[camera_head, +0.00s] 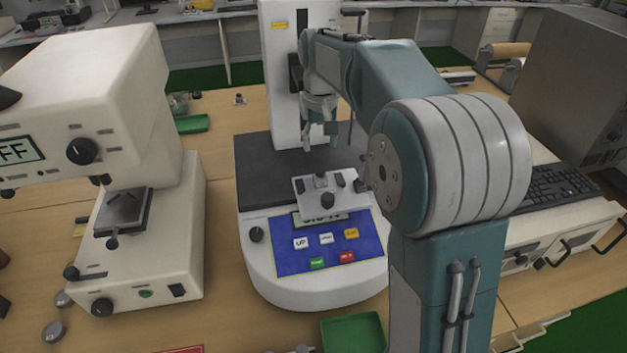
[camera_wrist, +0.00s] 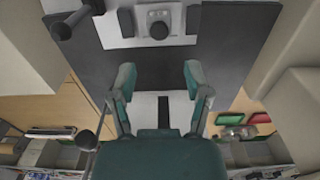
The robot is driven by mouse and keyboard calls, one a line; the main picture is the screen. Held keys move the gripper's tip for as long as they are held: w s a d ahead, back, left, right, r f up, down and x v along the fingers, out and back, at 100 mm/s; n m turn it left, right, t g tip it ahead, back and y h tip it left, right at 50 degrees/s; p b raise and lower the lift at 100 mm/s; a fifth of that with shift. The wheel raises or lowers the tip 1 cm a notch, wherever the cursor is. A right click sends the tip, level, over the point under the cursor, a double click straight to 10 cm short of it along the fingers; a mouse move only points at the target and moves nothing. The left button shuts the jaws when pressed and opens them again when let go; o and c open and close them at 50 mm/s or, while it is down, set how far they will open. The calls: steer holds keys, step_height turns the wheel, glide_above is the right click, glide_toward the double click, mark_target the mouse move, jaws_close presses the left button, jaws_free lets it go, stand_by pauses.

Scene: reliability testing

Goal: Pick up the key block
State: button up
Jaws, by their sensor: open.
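No part is clearly recognisable as the key block. The nearest candidate is a small grey piece with a dark round knob (camera_head: 327,199) on a white plate (camera_head: 309,201) at the front of the central tester. The knob (camera_wrist: 158,30) and white plate (camera_wrist: 112,32) also show at the top of the wrist view. My gripper (camera_head: 320,143) points down over the tester's dark platform (camera_head: 262,170), behind the white plate. In the wrist view, my gripper (camera_wrist: 159,74) has its two fingers apart, with nothing between the tips.
The tester's white column (camera_head: 280,75) stands close behind my gripper. A blue button panel (camera_head: 290,258) is in front. A white machine (camera_head: 165,240) stands left, and a keyboard (camera_head: 555,188) and large grey box (camera_head: 570,90) right. A green tray (camera_head: 353,333) lies near the front.

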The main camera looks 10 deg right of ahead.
mark_target(320, 170)
steer(key=f, duration=0.4)
steer(key=shift+s+a+f, duration=0.1)
steer(key=shift+a+f, duration=0.25)
steer(key=shift+f, duration=0.05)
steer(key=f, duration=0.2)
steer(key=d+f, duration=0.1)
steer(key=f, duration=0.1)
steer(key=shift+s+f, duration=0.1)
steer(key=shift+f, duration=0.05)
steer(key=shift+a+f, duration=0.1)
steer(key=shift+f, duration=0.4)
steer(key=shift+a, duration=0.1)
jaws_close()
